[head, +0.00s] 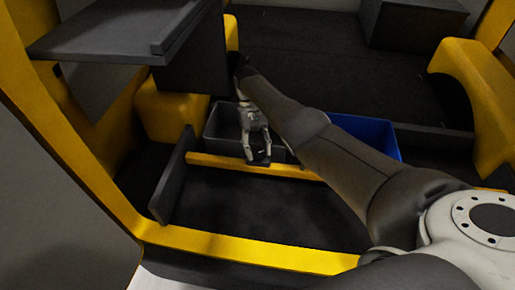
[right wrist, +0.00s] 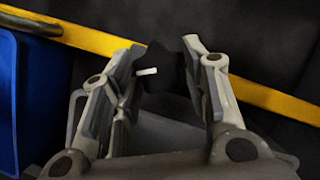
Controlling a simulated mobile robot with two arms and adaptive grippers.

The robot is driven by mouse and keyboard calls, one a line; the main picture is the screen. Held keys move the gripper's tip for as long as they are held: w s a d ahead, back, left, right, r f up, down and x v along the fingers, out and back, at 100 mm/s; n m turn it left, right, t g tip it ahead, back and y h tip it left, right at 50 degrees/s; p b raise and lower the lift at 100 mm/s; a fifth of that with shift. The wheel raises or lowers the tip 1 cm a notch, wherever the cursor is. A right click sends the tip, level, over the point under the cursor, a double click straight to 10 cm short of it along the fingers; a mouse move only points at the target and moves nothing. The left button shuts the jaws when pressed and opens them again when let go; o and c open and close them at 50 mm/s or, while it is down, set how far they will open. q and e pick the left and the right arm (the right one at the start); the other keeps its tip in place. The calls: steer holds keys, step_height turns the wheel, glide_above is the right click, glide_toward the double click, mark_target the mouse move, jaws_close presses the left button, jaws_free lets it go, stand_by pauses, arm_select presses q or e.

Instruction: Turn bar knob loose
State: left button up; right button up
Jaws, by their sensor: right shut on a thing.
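A yellow bar (head: 215,161) runs across the middle of the head view. It also crosses the right wrist view (right wrist: 85,36). A black knob (right wrist: 165,70) with a white mark sits in front of the bar in the right wrist view. My right gripper (head: 258,156) reaches down to the bar from behind. In the right wrist view my right gripper (right wrist: 165,58) has one finger on each side of the knob and is shut on it. In the head view the knob is small and dark between the fingertips. My left gripper is not in view.
A grey bin (head: 222,127) and a blue bin (head: 374,132) stand behind the bar. A dark upright panel (head: 172,178) is at the bar's left end. A yellow front edge (head: 240,249) borders the dark floor. A grey shelf (head: 110,40) overhangs at upper left.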

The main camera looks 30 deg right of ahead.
steer(key=shift+n, duration=0.3)
steer(key=o, duration=1)
steer(key=shift+o, duration=0.2)
